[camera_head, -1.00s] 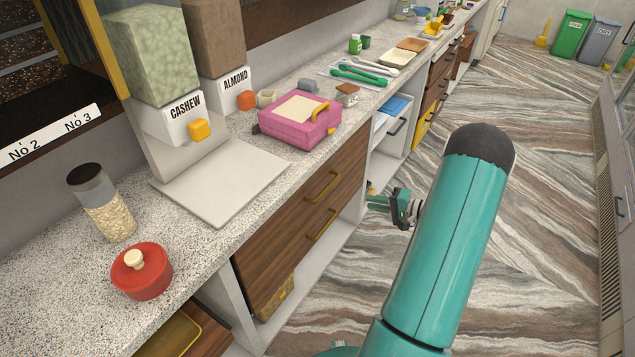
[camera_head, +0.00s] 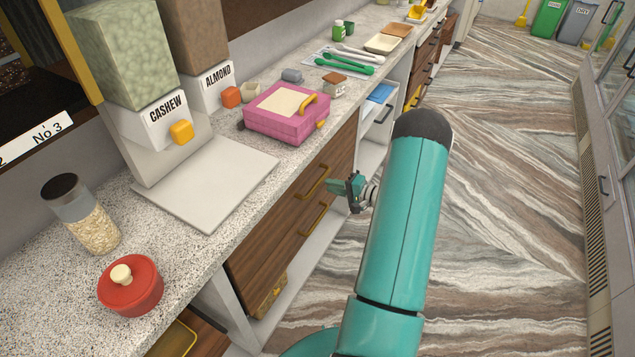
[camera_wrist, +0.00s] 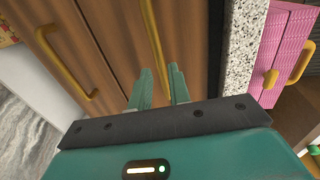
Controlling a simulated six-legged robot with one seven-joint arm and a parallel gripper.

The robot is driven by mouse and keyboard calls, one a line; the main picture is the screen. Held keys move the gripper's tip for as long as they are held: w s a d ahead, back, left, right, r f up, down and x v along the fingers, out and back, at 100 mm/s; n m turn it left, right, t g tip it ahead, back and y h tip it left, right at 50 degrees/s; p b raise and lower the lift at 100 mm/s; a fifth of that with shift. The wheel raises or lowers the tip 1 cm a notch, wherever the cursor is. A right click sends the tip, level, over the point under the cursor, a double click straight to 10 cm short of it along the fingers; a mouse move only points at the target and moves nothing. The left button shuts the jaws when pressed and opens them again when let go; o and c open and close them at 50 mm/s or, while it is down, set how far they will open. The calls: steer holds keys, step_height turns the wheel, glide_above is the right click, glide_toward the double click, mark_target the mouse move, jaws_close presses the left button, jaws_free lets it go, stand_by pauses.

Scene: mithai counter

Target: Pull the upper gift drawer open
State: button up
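The wooden upper drawer (camera_head: 276,214) sits just under the counter and is closed, with a brass bar handle (camera_head: 314,182). A second drawer below it has its own brass handle (camera_head: 313,219). My gripper (camera_head: 338,188) is in front of these drawer fronts, just right of the upper handle. In the wrist view my gripper's two green fingers (camera_wrist: 160,72) are apart and point at the wood. The upper handle (camera_wrist: 151,30) runs down toward the gap between the fingertips. The lower handle (camera_wrist: 66,62) lies to the left. Contact cannot be told.
The speckled counter (camera_head: 60,285) carries a red lidded pot (camera_head: 130,287), a nut jar (camera_head: 88,220), dispensers and a pink box (camera_head: 287,115). The box also shows in the wrist view (camera_wrist: 284,45). Open shelves (camera_head: 372,135) lie beyond the drawers. The floor (camera_head: 500,200) right is clear.

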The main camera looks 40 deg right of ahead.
mark_target(320, 183)
steer(key=x, duration=0.6)
steer(key=shift+s, duration=0.1)
jaws_close()
